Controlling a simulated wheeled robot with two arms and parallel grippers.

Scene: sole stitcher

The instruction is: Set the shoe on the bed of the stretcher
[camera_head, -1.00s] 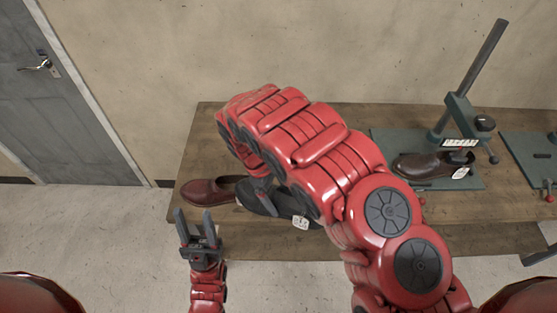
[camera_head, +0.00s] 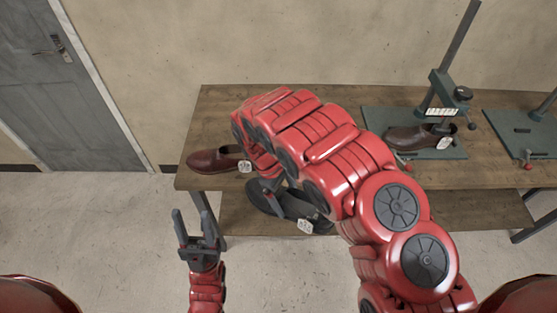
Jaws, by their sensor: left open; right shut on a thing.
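My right gripper (camera_head: 264,188) is shut on a black shoe (camera_head: 290,203) with a white tag. It holds the shoe tilted, in front of the table's front edge; my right arm covers part of it. A stretcher (camera_head: 449,95) with a green base and upright post stands on the table at right, with a brown shoe (camera_head: 408,138) on its bed. A second stretcher (camera_head: 530,128) stands at the right edge, partly cut off; no shoe shows on its bed. My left gripper (camera_head: 192,232) is open and empty, left of the black shoe.
Another brown shoe (camera_head: 214,160) with a tag lies on the left end of the wooden table (camera_head: 210,105). A lower shelf (camera_head: 375,222) runs beneath. A grey door (camera_head: 55,90) is at the left. The floor in front is clear.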

